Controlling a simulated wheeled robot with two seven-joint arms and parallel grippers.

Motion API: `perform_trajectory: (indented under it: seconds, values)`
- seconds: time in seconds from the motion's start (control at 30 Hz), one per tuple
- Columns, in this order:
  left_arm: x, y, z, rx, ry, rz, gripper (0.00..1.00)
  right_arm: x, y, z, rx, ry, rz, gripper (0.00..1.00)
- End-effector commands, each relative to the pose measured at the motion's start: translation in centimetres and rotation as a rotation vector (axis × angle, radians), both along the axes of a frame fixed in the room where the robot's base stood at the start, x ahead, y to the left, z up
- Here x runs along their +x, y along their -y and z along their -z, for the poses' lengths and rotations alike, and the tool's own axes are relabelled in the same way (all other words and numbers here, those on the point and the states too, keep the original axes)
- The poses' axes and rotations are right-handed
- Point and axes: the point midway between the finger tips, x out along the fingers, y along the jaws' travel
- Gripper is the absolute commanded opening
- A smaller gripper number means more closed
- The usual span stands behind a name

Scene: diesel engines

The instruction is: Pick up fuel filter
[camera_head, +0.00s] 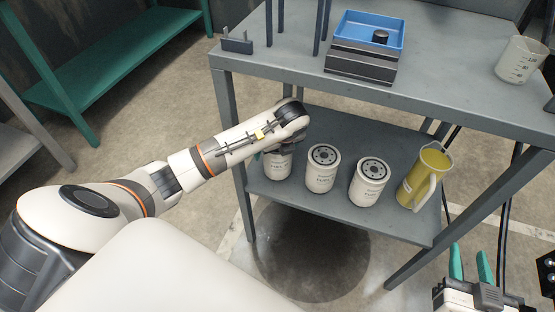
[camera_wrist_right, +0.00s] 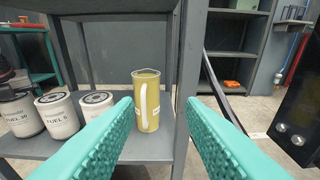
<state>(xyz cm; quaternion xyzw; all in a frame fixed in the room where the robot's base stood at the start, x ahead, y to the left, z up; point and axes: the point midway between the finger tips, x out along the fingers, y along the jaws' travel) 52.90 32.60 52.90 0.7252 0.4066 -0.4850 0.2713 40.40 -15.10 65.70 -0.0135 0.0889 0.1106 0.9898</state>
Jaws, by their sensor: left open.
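Three white canister filters with dark tops stand in a row on the lower shelf: a left one (camera_head: 278,167), a middle one (camera_head: 322,170) and a right one (camera_head: 369,182).
A yellow jug (camera_head: 424,180) stands on the lower shelf (camera_head: 300,205), right of the filters. The upper tabletop (camera_head: 445,85) overhangs the shelf and carries a blue tray (camera_head: 352,30) and a clear beaker (camera_head: 520,60). A table leg (camera_wrist_right: 190,80) stands beside the jug.

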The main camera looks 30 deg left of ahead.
Motion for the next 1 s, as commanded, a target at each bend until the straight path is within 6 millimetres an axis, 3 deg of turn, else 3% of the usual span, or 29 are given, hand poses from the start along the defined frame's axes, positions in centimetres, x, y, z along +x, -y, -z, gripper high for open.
perform_trajectory:
  seconds: [0.37, 0.73, 1.0]
  values:
    - [0.21, -0.28, 0.76, 0.0, 0.001, 0.0, 1.0, 0.3, -0.27, -1.15, 0.018, 0.072, -0.004, 0.36]
    - [0.2, -0.27, 0.75, 0.0, 0.001, 0.0, 0.42, 0.3, -0.25, -1.12, 0.018, 0.071, -0.004, 0.36]
    - [0.25, -0.29, 0.57, 0.0, 0.002, 0.0, 0.42, 0.3, -0.24, -1.15, 0.017, 0.069, -0.004, 0.36]
